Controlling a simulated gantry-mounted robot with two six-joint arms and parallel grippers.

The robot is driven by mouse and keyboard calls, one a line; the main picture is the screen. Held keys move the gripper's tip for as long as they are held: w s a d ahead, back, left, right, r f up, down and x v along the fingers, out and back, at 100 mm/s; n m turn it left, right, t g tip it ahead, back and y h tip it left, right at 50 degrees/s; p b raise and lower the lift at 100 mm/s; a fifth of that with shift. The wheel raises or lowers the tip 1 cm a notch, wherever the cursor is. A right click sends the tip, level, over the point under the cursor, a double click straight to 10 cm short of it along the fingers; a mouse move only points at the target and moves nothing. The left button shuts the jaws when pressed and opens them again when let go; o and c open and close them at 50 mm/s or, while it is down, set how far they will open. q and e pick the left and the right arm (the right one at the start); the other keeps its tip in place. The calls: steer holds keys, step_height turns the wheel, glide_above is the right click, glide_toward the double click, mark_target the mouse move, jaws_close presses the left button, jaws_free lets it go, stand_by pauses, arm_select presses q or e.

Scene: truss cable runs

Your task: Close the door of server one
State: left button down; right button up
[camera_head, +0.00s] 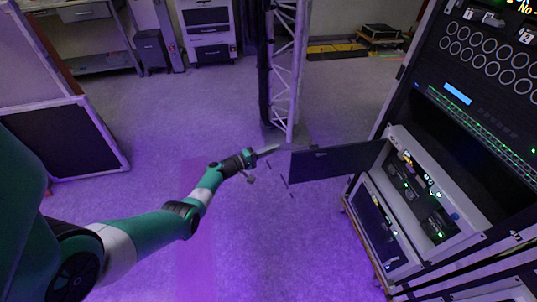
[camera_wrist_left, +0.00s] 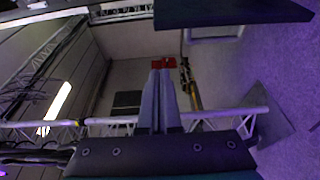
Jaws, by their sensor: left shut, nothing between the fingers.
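The dark door (camera_head: 338,160) stands open, sticking out to the left from the upper grey server unit (camera_head: 397,137) in the rack. The unit's inside shows green lights and modules. My left gripper (camera_head: 268,150) is just left of the door's free edge, apart from it, with its fingers closed and empty. In the left wrist view the closed fingers (camera_wrist_left: 160,100) point forward, and a dark panel (camera_wrist_left: 230,12), which looks like the door, crosses the top. My right gripper is in neither view.
A second unit with a dark front (camera_head: 378,222) sits below the open one. A white truss (camera_head: 285,75) rises behind my left gripper. A dark-panelled board (camera_head: 60,140) stands at left.

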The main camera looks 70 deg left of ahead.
arm_select(q)
steer(key=shift+w+d+b, duration=0.35)
steer(key=shift+w+d, duration=0.15)
steer(key=shift+w, duration=0.3)
steer(key=shift+w+d+b, duration=0.35)
steer(key=shift+w+d, duration=0.1)
steer(key=shift+w, duration=0.35)
steer(key=shift+w+d+b, duration=0.35)
steer(key=shift+w+d, duration=0.15)
steer(key=shift+w, duration=0.3)
steer(key=shift+d, duration=0.1)
